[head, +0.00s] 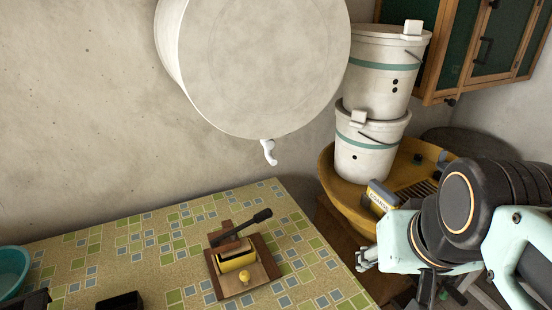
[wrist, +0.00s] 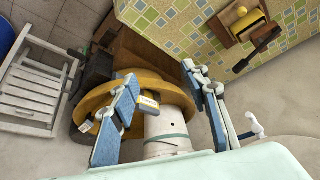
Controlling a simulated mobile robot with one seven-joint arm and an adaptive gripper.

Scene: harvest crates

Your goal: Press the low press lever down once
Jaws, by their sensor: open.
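A small wooden press (head: 262,272) with a yellow front and a round yellow knob stands on the tiled table. Its dark lever (head: 247,226) slants up to the right, with its grip end raised. In the wrist view the press (wrist: 236,22) is at the top right, and its dark lever (wrist: 257,50) points down to the left. My gripper (head: 362,258) is right of the press in the head view, apart from it, beyond the table's right edge. In the wrist view my gripper (wrist: 160,73) has its two fingers spread with nothing gripped between them.
A large white vessel with a tap (head: 268,151) hangs above the table. Two stacked white buckets (head: 368,150) stand in a yellow basin (head: 335,185) at right. A teal bowl (head: 10,268) and a black box (head: 120,302) are at left. A white folding chair (wrist: 35,90) shows in the wrist view.

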